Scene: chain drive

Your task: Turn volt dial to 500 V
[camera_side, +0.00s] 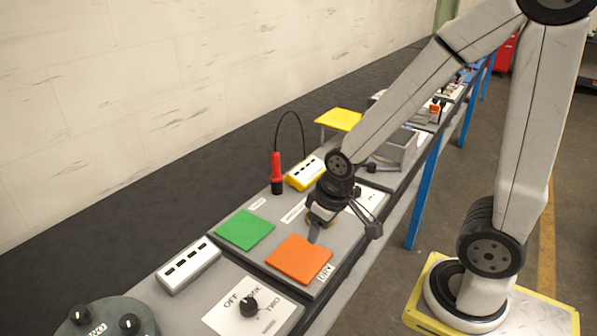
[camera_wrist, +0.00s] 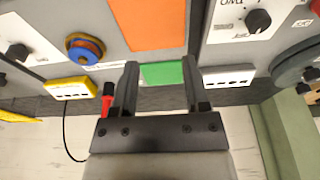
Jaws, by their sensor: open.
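A black dial knob (camera_side: 248,306) sits on a white plate marked "OFF" near the front in the side view. A black knob on a white plate (camera_wrist: 258,20) shows at upper right in the wrist view. Another black knob (camera_wrist: 18,52) on a white plate shows at far left there. I cannot read a 500 V mark, or tell for sure which knob is the volt dial. My gripper (camera_side: 344,234) is open above the grey bench panel, beyond the orange square. In the wrist view its fingers (camera_wrist: 158,90) stand apart with nothing held. It touches no dial.
Green (camera_side: 244,229) and orange (camera_side: 299,259) squares lie on the panel. A red probe (camera_side: 276,172) with a black cable stands beside a yellow slotted box (camera_side: 304,173). A white slotted box (camera_side: 188,265) is at left. A blue-and-orange spool (camera_wrist: 85,48) stands near the left knob.

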